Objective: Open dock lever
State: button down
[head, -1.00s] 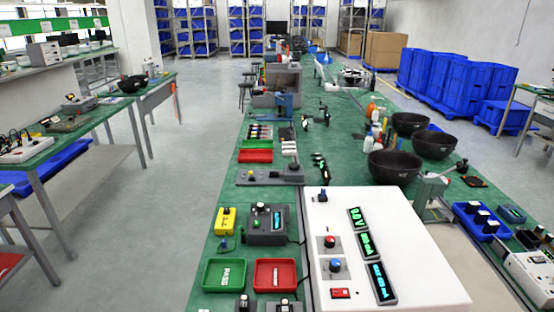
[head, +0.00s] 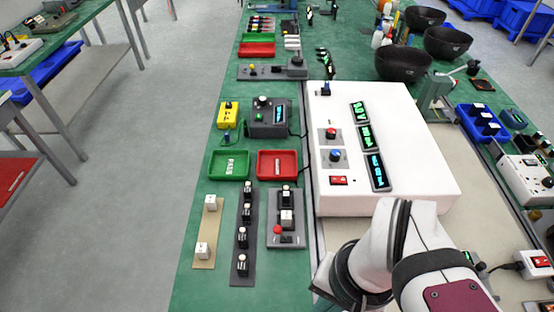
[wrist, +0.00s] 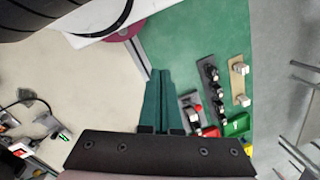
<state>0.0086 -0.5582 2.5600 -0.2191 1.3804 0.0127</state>
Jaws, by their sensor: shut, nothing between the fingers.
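The dock is a grey plate (head: 271,240) on the green bench, below the red tray in the head view. A lever with a red ball knob (head: 278,230) stands at its left side. A module with a white top (head: 286,219) sits in the dock. In the wrist view the dock (wrist: 186,99) and the red knob (wrist: 198,109) show just right of the fingers. My gripper (wrist: 160,72) has green fingers, shut and empty, apart from the knob. Whether the lever is open or closed is hard to tell. My arm fills the lower right of the head view.
A dark strip (head: 242,240) with several modules and a beige strip (head: 208,232) with two white-topped pieces lie left of the dock. The green tray (head: 230,165) and red tray (head: 277,164) lie above. A large white instrument box (head: 400,160) stands to the right.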

jog(key=w+a+f+n+g+h, duration=0.15)
jog(key=w+n+h, duration=0.25)
jog(key=n, duration=0.5)
jog(key=w+a+f+n+t+h, duration=0.1)
jog(key=w+a+f+n+h, duration=0.2)
jog(key=n, duration=0.5)
jog(key=w+a+f+n+t+h, duration=0.1)
jog(key=w+a+f+n+t, duration=0.1)
jog(key=a+n, duration=0.5)
jog(key=w+a+f+n+t+h, duration=0.1)
jog(key=a+f+n+t+h, duration=0.1)
jog(key=a+f+n+t, duration=0.2)
jog(key=a+n+t, duration=0.1)
jog(key=a+n, duration=0.2)
jog(key=n, duration=0.2)
jog(key=shift+w+a, duration=0.35)
jog(key=shift+f, duration=0.1)
